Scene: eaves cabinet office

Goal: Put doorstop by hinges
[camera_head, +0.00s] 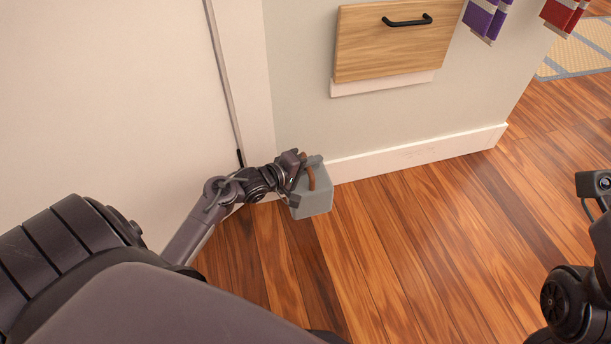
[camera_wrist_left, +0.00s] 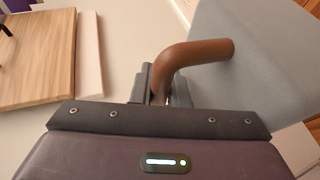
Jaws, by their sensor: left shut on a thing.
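The doorstop is a grey block (camera_head: 314,203) with a brown curved handle (camera_head: 311,177). In the head view it is at the middle, close to the white baseboard and the door frame. My left gripper (camera_head: 303,172) is shut on the brown handle. The left wrist view shows the handle (camera_wrist_left: 195,56) between the fingers and the grey block (camera_wrist_left: 262,60) beyond. A dark hinge (camera_head: 239,158) shows low on the edge of the white door (camera_head: 110,90), just left of the gripper. I cannot tell whether the block touches the floor. My right gripper (camera_head: 592,186) is at the right edge, its fingers unclear.
A wooden drawer front (camera_head: 385,50) with a black handle sticks out from the wall above. White baseboard (camera_head: 420,154) runs along the wall. Purple and red hanging things (camera_head: 487,17) are at the top right, with a pale rug (camera_head: 580,52) behind. The wood floor (camera_head: 420,240) is clear.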

